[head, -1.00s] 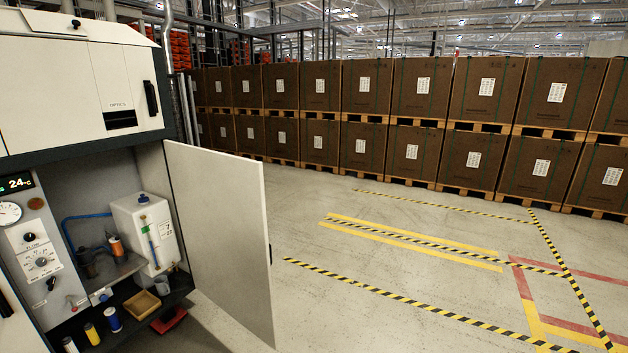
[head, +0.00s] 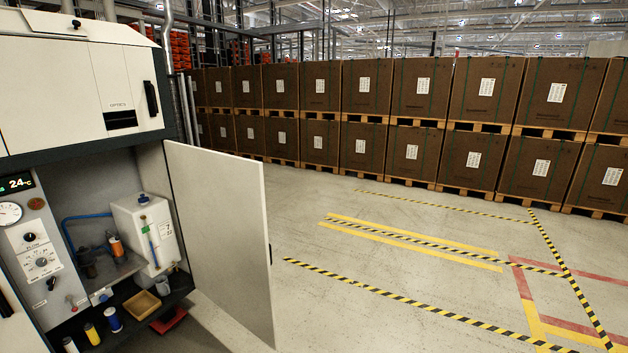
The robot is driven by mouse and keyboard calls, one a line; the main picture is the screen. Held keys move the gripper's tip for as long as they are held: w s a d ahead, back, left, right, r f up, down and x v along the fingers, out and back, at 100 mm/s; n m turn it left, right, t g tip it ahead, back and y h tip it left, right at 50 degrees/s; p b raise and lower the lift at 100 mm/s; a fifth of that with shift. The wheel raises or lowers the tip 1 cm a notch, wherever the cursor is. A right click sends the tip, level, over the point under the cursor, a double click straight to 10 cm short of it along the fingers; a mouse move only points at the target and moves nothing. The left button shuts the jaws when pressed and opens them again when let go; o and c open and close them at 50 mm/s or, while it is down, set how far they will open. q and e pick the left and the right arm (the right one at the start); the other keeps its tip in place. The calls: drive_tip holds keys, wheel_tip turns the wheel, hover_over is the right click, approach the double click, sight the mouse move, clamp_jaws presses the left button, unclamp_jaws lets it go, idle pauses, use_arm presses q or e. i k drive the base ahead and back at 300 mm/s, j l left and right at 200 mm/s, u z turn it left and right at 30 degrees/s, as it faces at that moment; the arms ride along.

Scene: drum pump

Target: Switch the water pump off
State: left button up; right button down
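A machine cabinet stands at the left of the head view. Its control panel (head: 36,245) carries a round gauge (head: 9,213), a flow dial (head: 41,262), a black switch (head: 51,284) and a small red-tipped lever (head: 71,299). Which of these works the water pump I cannot tell. Inside the open bay is a white tank (head: 143,232) with a blue hose (head: 75,220) leading to a small dark unit (head: 86,262), perhaps the pump. Neither of my grippers is in view.
The bay's white door (head: 222,240) stands open to the right. Small bottles (head: 113,319), a tan tray (head: 142,304) and a red tray (head: 168,320) sit low in the bay. Boxes on pallets (head: 365,88) line the back. The marked floor (head: 370,285) is clear.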

sight(50, 283)
drive_tip(key=i+l+u, duration=0.65)
drive_tip(key=i, duration=0.15)
drive_tip(key=i+l+u, duration=0.6)
drive_tip(key=l, duration=0.3)
drive_tip(key=i+l+u, duration=0.35)
drive_tip(key=l, duration=0.2)
drive_tip(key=l+u, duration=0.3)
drive_tip(key=l, duration=0.25)
drive_tip(key=i+l+u, duration=0.15)
drive_tip(key=l+u, duration=0.15)
drive_tip(key=l, duration=0.35)
drive_tip(key=l+u, duration=0.35)
drive_tip(key=l, duration=0.3)
drive_tip(key=j+z, duration=0.1)
drive_tip(key=j, duration=0.15)
